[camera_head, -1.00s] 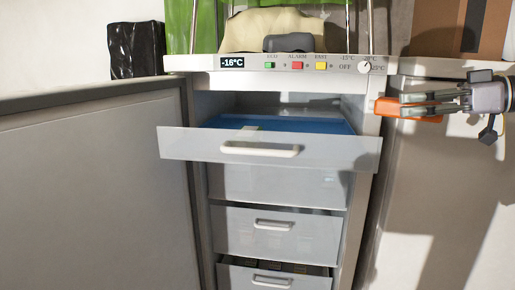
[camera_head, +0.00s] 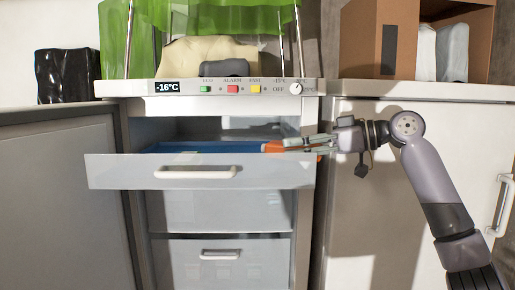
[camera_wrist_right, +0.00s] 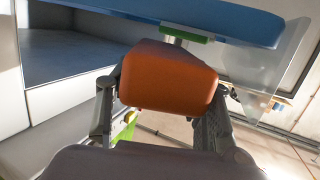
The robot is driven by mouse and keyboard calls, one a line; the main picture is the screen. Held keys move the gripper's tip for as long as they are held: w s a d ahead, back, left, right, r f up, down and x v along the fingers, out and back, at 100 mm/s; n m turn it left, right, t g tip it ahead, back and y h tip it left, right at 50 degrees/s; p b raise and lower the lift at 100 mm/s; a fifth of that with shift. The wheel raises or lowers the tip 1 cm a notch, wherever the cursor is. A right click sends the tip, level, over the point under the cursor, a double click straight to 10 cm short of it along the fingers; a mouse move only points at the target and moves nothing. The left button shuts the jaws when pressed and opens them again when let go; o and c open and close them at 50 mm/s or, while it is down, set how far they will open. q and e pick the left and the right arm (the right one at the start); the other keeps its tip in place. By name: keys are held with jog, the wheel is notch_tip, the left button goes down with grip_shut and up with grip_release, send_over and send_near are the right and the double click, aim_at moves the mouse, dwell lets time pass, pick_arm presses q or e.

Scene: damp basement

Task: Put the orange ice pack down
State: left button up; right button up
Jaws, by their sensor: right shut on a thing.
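My right gripper (camera_head: 318,146) is shut on the orange ice pack (camera_head: 280,146), at the right end of the open top drawer (camera_head: 115,172) of the freezer. In the right wrist view the ice pack (camera_wrist_right: 168,78) sits between both fingers, its near face towards the camera. A flat blue thing (camera_head: 205,147) lies in the drawer; a blue slab also shows at the top of the right wrist view (camera_wrist_right: 215,18). I cannot tell whether the pack touches the drawer. My left gripper is not in view.
The freezer panel (camera_head: 225,87) reads -16°C. Lower drawers (camera_head: 220,255) are shut. On top stand a green cloth-like thing (camera_head: 190,17), a cream bundle (camera_head: 205,55) and a grey lump (camera_head: 222,72). A black bag (camera_head: 67,76) stands left, a cardboard box (camera_head: 365,40) right.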

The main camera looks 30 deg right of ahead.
aim_at(264, 141)
jog(key=w+a+p, duration=0.1)
jog(key=w, duration=0.1)
jog(key=w+a+p, duration=0.1)
jog(key=w+a, duration=0.1)
jog(key=w+a+p, duration=0.1)
jog(key=w+a, duration=0.1)
jog(key=w, duration=0.1)
jog(key=shift+r, duration=0.15)
jog(key=shift+w+f, duration=0.1)
jog(key=shift+f, duration=0.15)
jog(key=shift+f+p, duration=0.5)
jog(key=shift+f, duration=1.15)
jog(key=o, duration=0.9)
jog(key=shift+f, duration=0.2)
jog(key=o, duration=0.5)
jog(key=shift+c, duration=0.2)
jog(key=shift+r, duration=0.1)
